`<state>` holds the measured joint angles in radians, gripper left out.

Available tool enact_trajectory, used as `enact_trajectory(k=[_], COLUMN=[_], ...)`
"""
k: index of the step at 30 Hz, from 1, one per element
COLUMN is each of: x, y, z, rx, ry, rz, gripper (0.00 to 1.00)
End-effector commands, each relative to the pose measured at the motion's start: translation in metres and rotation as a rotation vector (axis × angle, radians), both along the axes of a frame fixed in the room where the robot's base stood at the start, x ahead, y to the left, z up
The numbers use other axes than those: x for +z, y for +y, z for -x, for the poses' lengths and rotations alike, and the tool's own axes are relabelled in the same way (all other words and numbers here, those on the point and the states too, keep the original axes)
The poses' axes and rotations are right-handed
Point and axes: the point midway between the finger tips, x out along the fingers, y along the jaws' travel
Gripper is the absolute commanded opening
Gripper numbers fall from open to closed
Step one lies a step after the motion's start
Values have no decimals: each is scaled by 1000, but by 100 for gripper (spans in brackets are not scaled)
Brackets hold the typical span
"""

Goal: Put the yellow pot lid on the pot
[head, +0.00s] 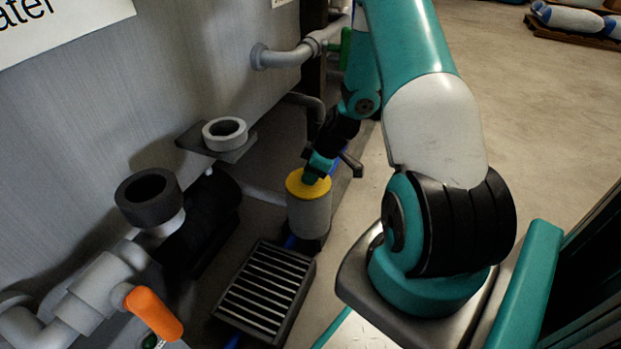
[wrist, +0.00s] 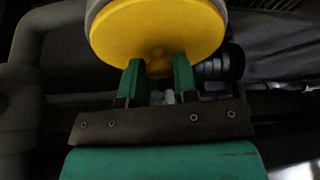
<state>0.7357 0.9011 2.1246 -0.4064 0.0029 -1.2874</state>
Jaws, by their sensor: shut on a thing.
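The yellow pot lid (head: 306,185) is a flat round disc at the top of a light grey cylindrical pot (head: 309,214) in the head view. In the wrist view the yellow lid (wrist: 160,30) fills the top middle, with a small yellow knob at its near side. A strip of grey shows past its upper left edge. My gripper (head: 315,176) is at the lid, with its green fingers on either side of the knob. The fingers also show in the wrist view (wrist: 158,72), shut on the lid. Whether the lid rests fully on the rim cannot be told.
A black grate (head: 265,290) lies in front of the pot. A grey ring (head: 225,133) sits on a dark plate at left, with a black-collared pipe (head: 148,194) nearer. An orange valve handle (head: 154,313) is at lower left. Open floor (head: 540,100) lies right.

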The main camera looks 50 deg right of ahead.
Motion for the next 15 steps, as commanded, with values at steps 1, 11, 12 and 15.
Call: enact_trajectory(k=[1, 11, 12, 15], x=[1, -1, -1, -1], y=[0, 0, 0, 0], z=[-1, -1, -1, -1], rx=[1, 1, 1, 1], ry=[-2, -1, -1, -1], rz=[1, 1, 1, 1], gripper=[4, 44, 53, 53])
